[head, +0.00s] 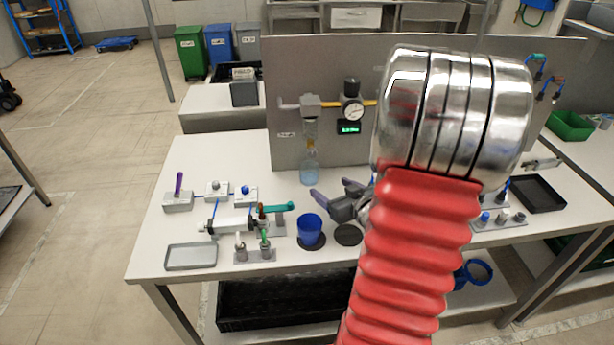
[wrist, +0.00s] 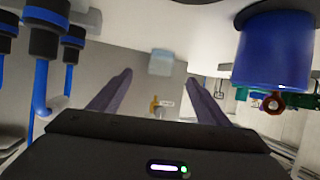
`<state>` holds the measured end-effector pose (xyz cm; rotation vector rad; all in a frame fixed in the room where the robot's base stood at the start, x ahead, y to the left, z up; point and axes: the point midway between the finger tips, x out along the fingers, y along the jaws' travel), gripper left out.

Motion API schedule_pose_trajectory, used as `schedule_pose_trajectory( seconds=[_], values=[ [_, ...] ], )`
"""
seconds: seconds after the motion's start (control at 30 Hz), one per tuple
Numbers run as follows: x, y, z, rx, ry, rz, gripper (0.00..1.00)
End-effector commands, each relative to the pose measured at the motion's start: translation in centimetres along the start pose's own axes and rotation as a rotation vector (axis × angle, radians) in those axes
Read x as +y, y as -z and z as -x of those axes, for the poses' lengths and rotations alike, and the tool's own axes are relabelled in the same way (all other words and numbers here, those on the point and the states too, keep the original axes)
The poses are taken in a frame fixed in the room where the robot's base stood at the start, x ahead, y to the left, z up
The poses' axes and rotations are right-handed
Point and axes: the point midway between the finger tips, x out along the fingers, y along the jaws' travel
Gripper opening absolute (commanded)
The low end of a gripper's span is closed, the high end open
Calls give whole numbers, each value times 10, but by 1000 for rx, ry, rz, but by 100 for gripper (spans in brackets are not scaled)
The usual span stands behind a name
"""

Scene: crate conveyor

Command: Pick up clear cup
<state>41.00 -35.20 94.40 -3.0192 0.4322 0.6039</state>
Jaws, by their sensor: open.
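The clear cup (head: 309,174) is pale, bluish and see-through. It stands upright on the white table (head: 185,150), close to the grey back panel, below a hanging fitting. My gripper (head: 330,193) is in front of the cup and a little to its right, with purple fingers spread apart and empty. In the wrist view, which looks upside down, the cup (wrist: 160,62) shows between and beyond the open fingertips (wrist: 159,79), with a gap left. My arm hides part of the table to the right.
A blue cup (head: 310,230) stands on a dark round mat nearby; it shows large in the wrist view (wrist: 272,55). A pneumatic cylinder (head: 228,226), a grey tray (head: 191,257) and small fittings lie left. The grey panel (head: 285,85) with a gauge (head: 352,109) rises behind.

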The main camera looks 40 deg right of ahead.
Motion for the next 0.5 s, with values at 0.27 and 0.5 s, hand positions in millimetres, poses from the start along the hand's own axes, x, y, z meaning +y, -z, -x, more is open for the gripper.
schedule_pose_trajectory(
  seconds=[0.27, 0.5],
  values=[
    [-1, 0, -8, -1, 2, 2, 70],
    [-1, -1, -36, -2, 2, 1, 70]
  ],
)
